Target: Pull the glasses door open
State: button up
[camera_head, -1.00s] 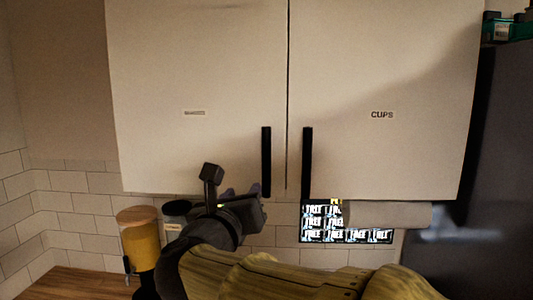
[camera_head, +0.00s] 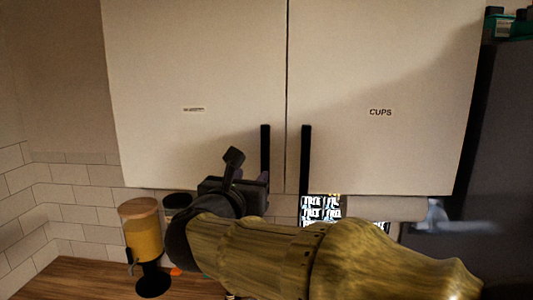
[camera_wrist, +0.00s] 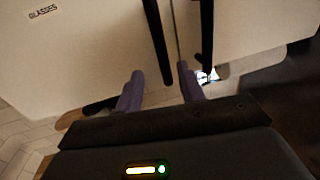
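The glasses door (camera_head: 190,70) is the left cabinet door and is shut; its label reads GLASSES in the wrist view (camera_wrist: 43,12). Its black vertical handle (camera_head: 265,148) is near the door's right edge, and it also shows in the wrist view (camera_wrist: 155,40). My gripper (camera_wrist: 160,82) is open, with its two purple fingers apart. The lower end of the handle shows between the fingers in the wrist view, and I cannot tell whether they touch it. In the head view my gripper (camera_head: 264,185) is at the handle's lower end, partly hidden by my arm.
The cups door (camera_head: 390,60) is shut on the right, with its own black handle (camera_head: 305,155) close by. Below are a yellow dispenser (camera_head: 143,235) with a wooden lid, a paper roll (camera_head: 385,208) and a wooden counter (camera_head: 75,280). A dark fridge (camera_head: 497,140) stands at right.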

aim_at(264, 161)
jog(key=p+x, duration=0.5)
jog(key=x, duration=0.6)
jog(key=shift+w+d+r, duration=0.1)
jog(key=shift+w, duration=0.25)
grip_shut()
